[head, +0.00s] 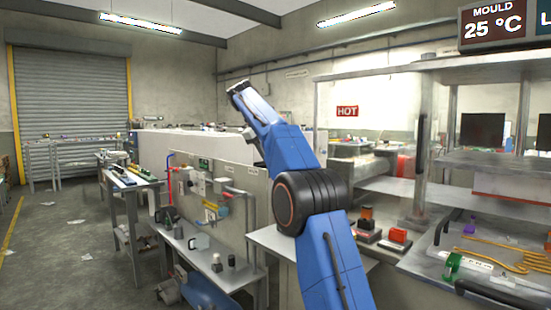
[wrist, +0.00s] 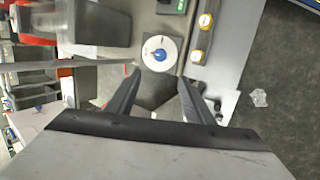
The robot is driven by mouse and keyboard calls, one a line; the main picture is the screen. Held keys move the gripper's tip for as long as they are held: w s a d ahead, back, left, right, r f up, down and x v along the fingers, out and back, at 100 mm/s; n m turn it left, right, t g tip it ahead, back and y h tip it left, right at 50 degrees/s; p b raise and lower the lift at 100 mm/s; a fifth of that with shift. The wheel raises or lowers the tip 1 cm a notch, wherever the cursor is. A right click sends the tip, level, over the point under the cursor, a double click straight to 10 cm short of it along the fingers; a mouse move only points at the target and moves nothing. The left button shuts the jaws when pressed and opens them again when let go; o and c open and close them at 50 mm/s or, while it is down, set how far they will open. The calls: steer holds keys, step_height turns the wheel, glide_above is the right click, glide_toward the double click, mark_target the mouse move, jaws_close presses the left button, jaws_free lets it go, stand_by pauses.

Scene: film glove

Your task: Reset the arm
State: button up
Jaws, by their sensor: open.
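My blue arm rises from the bottom centre of the head view and bends up and to the left, ending in the wrist housing. My gripper (wrist: 157,84) shows in the wrist view with its two dark fingers spread apart and nothing between them. Past the fingertips is a white round dial with a blue knob (wrist: 157,54) on a grey panel; the gripper is apart from it. The fingers cannot be made out clearly in the head view.
A grey panel (head: 238,205) with fittings stands behind and left of my arm. A low bench (head: 213,268) holds several small items. At right, a machine bed (head: 440,262) carries orange tubing (head: 497,252) and a green clamp (head: 452,265). Floor (head: 70,250) at left is mostly clear, with scattered paper.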

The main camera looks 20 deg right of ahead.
steer(key=shift+s, duration=0.1)
stand_by(0.3)
steer(key=s+a+f+t+y, duration=0.1)
steer(key=s+a+f+y, duration=0.2)
steer(key=s, duration=0.9)
steer(key=s+a+f+t, duration=0.15)
steer(key=s+f, duration=0.25)
steer(key=s, duration=0.8)
steer(key=s+a+f+m+t+y, duration=0.1)
steer(key=s+a+f+m, duration=0.1)
steer(key=s+f, duration=1.2)
steer(key=s+a+f+m+y, duration=0.1)
steer(key=s+a+f, duration=0.4)
steer(key=s+f, duration=0.9)
steer(key=shift+a+m+t+y, duration=0.25)
steer(key=shift+m+t+y, duration=0.15)
steer(key=shift+y, duration=0.2)
steer(key=shift+c, duration=0.6)
